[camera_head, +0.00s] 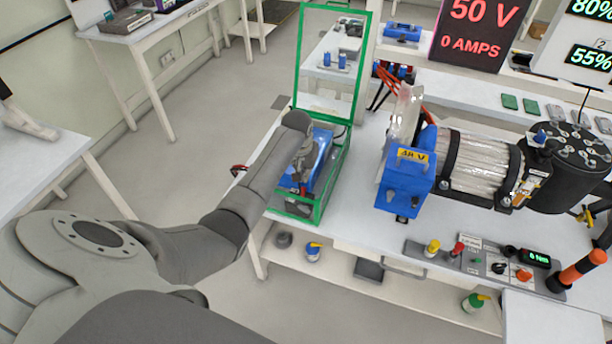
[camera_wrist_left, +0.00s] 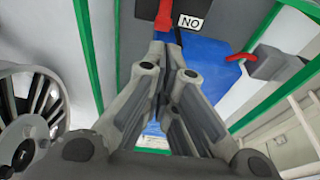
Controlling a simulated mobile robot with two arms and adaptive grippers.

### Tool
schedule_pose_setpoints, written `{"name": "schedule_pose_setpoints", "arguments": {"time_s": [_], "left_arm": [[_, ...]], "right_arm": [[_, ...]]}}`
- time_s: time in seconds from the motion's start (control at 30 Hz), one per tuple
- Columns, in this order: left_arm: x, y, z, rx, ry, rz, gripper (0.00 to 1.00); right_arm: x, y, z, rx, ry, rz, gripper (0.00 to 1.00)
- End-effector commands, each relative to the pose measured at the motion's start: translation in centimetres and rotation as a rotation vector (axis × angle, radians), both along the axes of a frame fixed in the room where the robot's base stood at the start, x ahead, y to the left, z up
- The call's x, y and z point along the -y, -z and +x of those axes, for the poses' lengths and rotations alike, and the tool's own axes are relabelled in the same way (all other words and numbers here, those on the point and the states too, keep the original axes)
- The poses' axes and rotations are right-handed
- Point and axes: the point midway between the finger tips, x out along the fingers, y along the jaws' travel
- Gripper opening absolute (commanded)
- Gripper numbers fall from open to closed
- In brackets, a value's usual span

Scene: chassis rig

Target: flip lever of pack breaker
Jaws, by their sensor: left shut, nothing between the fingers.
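A blue unit (camera_head: 322,160), which I take to be the pack breaker, sits inside a green-edged enclosure (camera_head: 345,172) at the left end of the bench. In the left wrist view its blue body (camera_wrist_left: 205,62) shows with a red lever-like part (camera_wrist_left: 166,14) beside a "NO" label (camera_wrist_left: 190,21). My left gripper (camera_head: 303,187) reaches into the enclosure over the blue unit. In the left wrist view the left gripper (camera_wrist_left: 168,48) is shut and empty, with its fingertips close to the red part. Whether they touch it I cannot tell. My right gripper is not in view.
The green-framed clear panel (camera_head: 333,60) stands raised behind the enclosure. A blue-ended motor rig (camera_head: 405,187) stands to the right on the bench. A control panel (camera_head: 480,262) lies in front of it. A red cable (camera_wrist_left: 237,58) runs beside the blue unit.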

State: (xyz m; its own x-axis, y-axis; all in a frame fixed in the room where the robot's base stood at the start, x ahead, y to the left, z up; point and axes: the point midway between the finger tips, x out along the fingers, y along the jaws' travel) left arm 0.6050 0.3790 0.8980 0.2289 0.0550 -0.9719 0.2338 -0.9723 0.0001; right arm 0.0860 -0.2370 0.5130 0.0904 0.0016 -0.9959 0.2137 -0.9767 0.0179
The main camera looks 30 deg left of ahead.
Motion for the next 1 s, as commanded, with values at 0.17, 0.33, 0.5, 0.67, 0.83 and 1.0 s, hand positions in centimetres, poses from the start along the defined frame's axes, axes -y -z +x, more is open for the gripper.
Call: {"name": "schedule_pose_setpoints", "arguments": {"time_s": [0.17, 0.33, 0.5, 0.67, 0.83, 1.0], "left_arm": [[-0.1, 2.0, 0.5, 0.0, -0.001, 0.0, 0.0], [-0.1, 3.1, 0.7, -0.001, 0.0, 0.0, 0.0], [-0.2, 3.3, 0.8, 0.001, 0.0, 0.0, 0.0], [-0.1, 3.3, 0.8, 0.001, 0.0, 0.0, 0.0], [-0.1, 3.4, 0.9, 0.004, 0.0, 0.001, 0.0], [-0.1, 3.5, 2.0, 0.032, 0.0, 0.007, 0.0]], "right_arm": [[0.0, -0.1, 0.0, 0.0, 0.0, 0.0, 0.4], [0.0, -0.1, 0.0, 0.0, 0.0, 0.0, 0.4], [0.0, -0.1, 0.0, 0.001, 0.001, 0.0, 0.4], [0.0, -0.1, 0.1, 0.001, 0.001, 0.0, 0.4], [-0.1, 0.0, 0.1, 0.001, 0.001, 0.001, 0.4], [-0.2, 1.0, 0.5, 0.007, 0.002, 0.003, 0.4]]}}
